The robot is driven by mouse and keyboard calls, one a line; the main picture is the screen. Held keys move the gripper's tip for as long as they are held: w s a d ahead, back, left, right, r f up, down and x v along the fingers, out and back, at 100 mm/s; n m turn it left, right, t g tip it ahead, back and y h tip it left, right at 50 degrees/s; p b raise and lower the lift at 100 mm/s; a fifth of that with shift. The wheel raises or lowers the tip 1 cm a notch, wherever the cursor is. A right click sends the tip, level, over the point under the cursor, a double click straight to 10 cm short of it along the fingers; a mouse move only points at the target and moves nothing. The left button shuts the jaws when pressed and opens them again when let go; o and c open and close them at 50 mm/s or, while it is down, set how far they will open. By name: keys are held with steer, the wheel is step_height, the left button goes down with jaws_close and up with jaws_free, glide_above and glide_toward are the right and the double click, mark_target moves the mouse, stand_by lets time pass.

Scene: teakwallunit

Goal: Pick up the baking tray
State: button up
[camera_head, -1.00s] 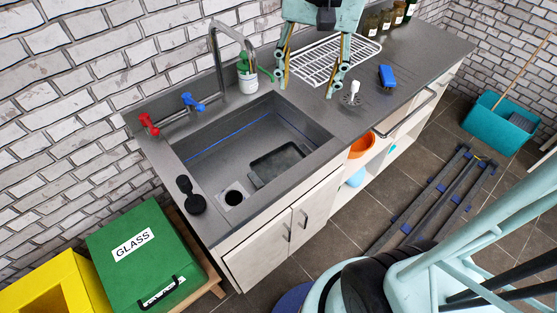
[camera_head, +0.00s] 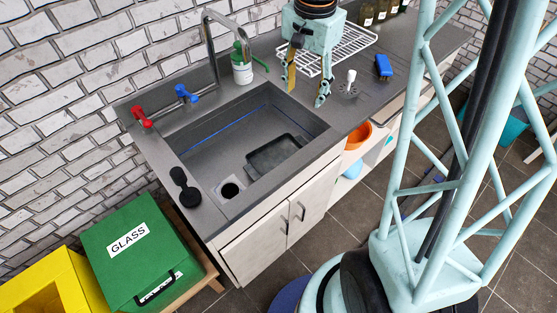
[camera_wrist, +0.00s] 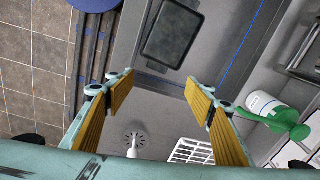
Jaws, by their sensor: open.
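The baking tray (camera_head: 274,154) is a dark, flat rectangular pan with rounded corners. It lies in the grey sink basin (camera_head: 215,150), towards the right side of the basin floor in the head view. In the wrist view the baking tray (camera_wrist: 173,33) shows at the top, beyond the fingertips. My gripper (camera_head: 304,95) is open and empty, above the counter just behind and right of the sink, apart from the tray. In the wrist view my gripper (camera_wrist: 153,86) has its yellow-padded fingers spread wide.
A tap (camera_head: 212,50) with red and blue handles stands behind the sink. A white and green bottle (camera_head: 242,68) is beside it. A white wire rack (camera_head: 345,45), a white brush (camera_head: 350,78) and a blue sponge (camera_head: 383,66) are on the right counter.

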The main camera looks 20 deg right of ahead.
steer(key=w+d+f+m, duration=0.1)
steer(key=f, duration=0.3)
steer(key=w+d+f+m, duration=0.1)
steer(key=d+f, duration=0.1)
steer(key=f, duration=0.2)
steer(key=w+d+f+m+b, duration=0.1)
steer(key=f, duration=0.3)
steer(key=shift+w+d+f+g, duration=0.15)
steer(key=shift+d+f+g, duration=0.15)
steer(key=shift+g, duration=0.1)
steer(key=shift+f, duration=0.1)
steer(key=shift+f+b, duration=0.95)
steer(key=shift+f, duration=3.2)
steer(key=shift+a+f+b, duration=0.1)
steer(key=shift+f+b, duration=0.75)
steer(key=shift+f, duration=1.75)
steer(key=c, duration=0.8)
steer(key=shift+o, duration=0.2)
